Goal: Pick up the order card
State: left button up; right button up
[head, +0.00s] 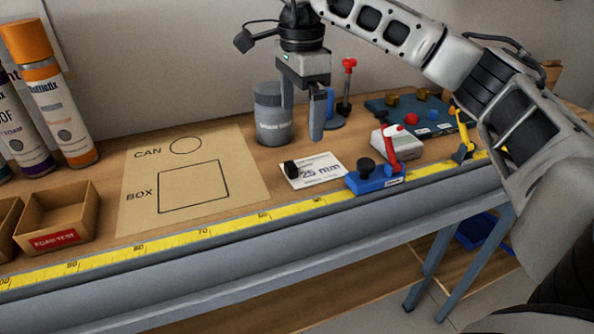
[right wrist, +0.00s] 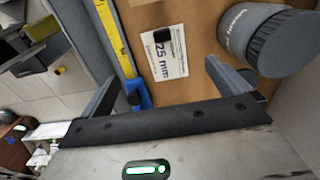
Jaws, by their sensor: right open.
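The order card (head: 325,171) is a white card with "25 mm" printed on it, lying flat on the wooden bench. A small black block (head: 291,168) sits on its left end. The card also shows in the right wrist view (right wrist: 172,62), ahead of the fingers, with the black block (right wrist: 163,35) on it. My right gripper (head: 302,120) is open and empty, pointing down above the bench just behind the card. In the right wrist view its two fingers (right wrist: 165,85) are spread wide apart. My left gripper is not in view.
A grey can (head: 272,115) stands close beside the right gripper. A blue fixture with a black knob and red lever (head: 376,178) is right of the card. A yellow tape (head: 240,222) runs along the front edge. The marked CAN/BOX sheet (head: 225,150) lies empty at left.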

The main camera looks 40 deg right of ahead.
send_over(295, 164)
jog(key=f, duration=0.6)
jog(key=shift+s+d+f, duration=0.2)
jog(key=shift+s, duration=0.1)
jog(key=shift+w+a+f, duration=0.1)
jog(key=shift+w+f, duration=0.1)
jog(key=shift+f, duration=1.15)
jog(key=shift+w+a+f, duration=0.1)
jog(key=shift+w+f, duration=0.1)
jog(key=shift+f, duration=1.1)
jog(key=c, duration=1)
